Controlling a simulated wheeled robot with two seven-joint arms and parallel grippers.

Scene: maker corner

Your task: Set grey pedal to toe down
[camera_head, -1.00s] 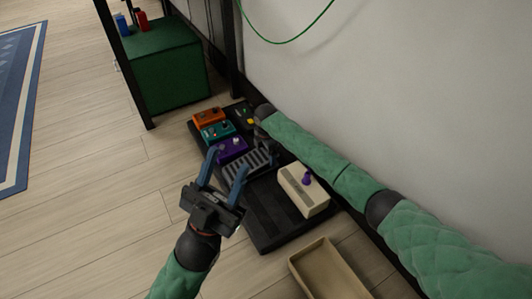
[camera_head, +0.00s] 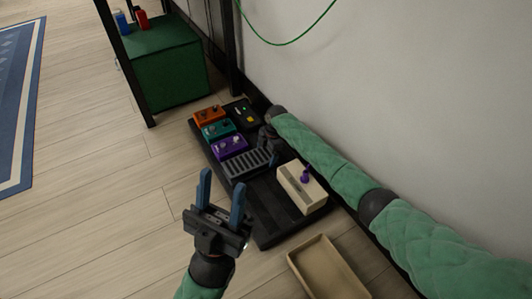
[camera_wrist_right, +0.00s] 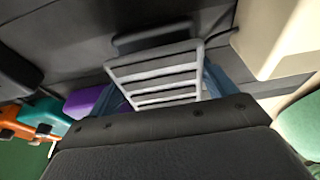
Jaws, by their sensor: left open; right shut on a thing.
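The grey pedal (camera_head: 243,164), a ribbed rocker treadle, sits on the black pedalboard (camera_head: 268,212) in the head view. My right gripper (camera_head: 269,146) is at its wall-side end. In the right wrist view the treadle's pale frame and crossbars (camera_wrist_right: 158,82) lie between the blue fingers of my right gripper (camera_wrist_right: 165,88), which is shut on it. The dark wrist housing hides its near end, and I cannot tell its tilt exactly. My left gripper (camera_head: 220,198) is open and empty, above the floor to the left of the board.
Orange (camera_head: 209,115), teal (camera_head: 218,130) and purple (camera_head: 229,147) pedals stand in a row beyond the grey one. A cream box with a purple knob (camera_head: 300,190) stands on the right. A tan tray (camera_head: 328,270) lies in front.

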